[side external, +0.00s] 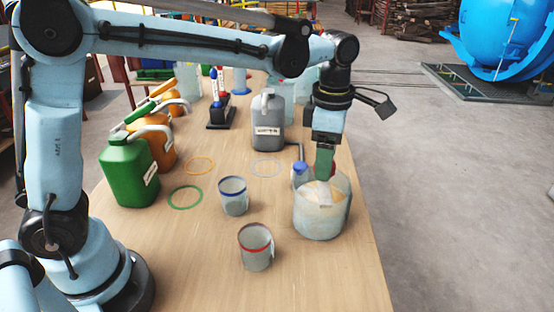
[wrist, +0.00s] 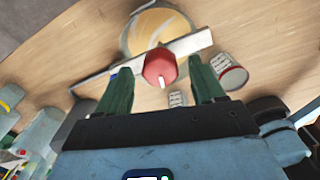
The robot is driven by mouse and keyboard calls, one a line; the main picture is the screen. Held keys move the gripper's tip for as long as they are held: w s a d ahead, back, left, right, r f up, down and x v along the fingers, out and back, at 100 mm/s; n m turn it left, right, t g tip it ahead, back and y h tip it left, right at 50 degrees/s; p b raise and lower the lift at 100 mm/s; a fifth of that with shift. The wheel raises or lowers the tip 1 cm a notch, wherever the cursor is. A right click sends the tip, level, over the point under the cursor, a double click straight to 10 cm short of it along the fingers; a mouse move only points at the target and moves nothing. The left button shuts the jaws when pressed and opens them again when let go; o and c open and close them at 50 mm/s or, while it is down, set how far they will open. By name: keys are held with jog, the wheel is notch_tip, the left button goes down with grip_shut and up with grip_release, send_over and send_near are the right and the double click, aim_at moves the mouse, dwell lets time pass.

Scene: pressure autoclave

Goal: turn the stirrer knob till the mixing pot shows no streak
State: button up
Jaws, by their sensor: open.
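The mixing pot (side external: 321,222) is a wide pale translucent vessel near the table's right edge. In the wrist view its contents (wrist: 158,27) show pale and yellow-tan bands, so a streak is visible. A pale bar (wrist: 195,41) crosses over the pot. The red stirrer knob (wrist: 160,66), with a white mark on its rim, sits on this bar. My gripper (wrist: 158,68) is open, its green fingers on either side of the knob; contact cannot be told. In the side view my gripper (side external: 326,165) points down above the pot and mostly hides the knob.
A blue-rimmed cup (side external: 233,197) and a red-rimmed cup (side external: 256,248) stand left of the pot. A green jug (side external: 128,170) is at the left. The front table is mostly clear.

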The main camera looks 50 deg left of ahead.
jog(key=shift+f, duration=0.45)
jog(key=c, duration=1.1)
jog(key=shift+o, duration=0.2)
